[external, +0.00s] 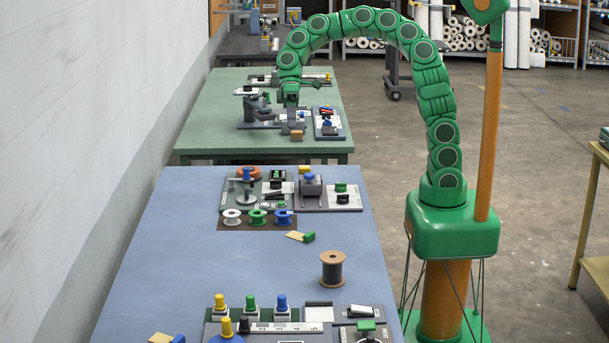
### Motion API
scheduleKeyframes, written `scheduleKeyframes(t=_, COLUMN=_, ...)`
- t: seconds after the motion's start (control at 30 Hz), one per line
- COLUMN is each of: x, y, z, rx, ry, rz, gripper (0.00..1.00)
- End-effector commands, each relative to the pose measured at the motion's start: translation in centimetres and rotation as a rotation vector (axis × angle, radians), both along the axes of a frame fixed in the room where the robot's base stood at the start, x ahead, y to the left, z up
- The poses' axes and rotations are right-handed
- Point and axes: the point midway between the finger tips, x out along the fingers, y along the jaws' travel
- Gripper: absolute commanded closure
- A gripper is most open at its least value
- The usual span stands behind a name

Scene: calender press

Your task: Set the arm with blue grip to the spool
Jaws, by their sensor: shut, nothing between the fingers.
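My gripper (291,112) is at the end of the arching green arm, low over the green table in the external view. Its fingers are small and look closed, with nothing seen in them. Just below it are a dark device (257,117) and a small tan block (297,134); I cannot tell if it touches either. Blue grips show on the blue table: an upright one (247,174) and a blue knob on a grey unit (310,178). I cannot tell which belongs to the arm. Small white (232,217), green (257,217) and blue (283,217) spools stand in a row. A larger dark spool (332,268) stands nearer.
A panel at the blue table's front (200,265) carries yellow (221,301), green (250,302) and blue (282,302) knobs. A tray with small coloured parts (327,122) lies right of my gripper. The left wall runs close along the tables.

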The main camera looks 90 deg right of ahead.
Motion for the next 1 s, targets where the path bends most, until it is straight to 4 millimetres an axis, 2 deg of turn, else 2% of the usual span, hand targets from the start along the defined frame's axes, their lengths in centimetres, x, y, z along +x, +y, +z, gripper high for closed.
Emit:
scheduleKeyframes(t=0.2, x=3.6, y=-3.6, z=-1.7, rx=0.061, ry=-0.008, rz=-0.066, gripper=1.00)
scheduleKeyframes(t=0.5, x=7.4, y=-9.3, z=-4.9, rx=0.125, ry=-0.012, rz=-0.165, gripper=1.00)
scheduleKeyframes(t=0.8, x=9.8, y=-15.9, z=-8.9, rx=0.162, ry=-0.019, rz=-0.279, gripper=1.00)
scheduleKeyframes(t=1.0, x=10.4, y=-19.2, z=-11.0, rx=0.169, ry=-0.021, rz=-0.335, gripper=1.00)
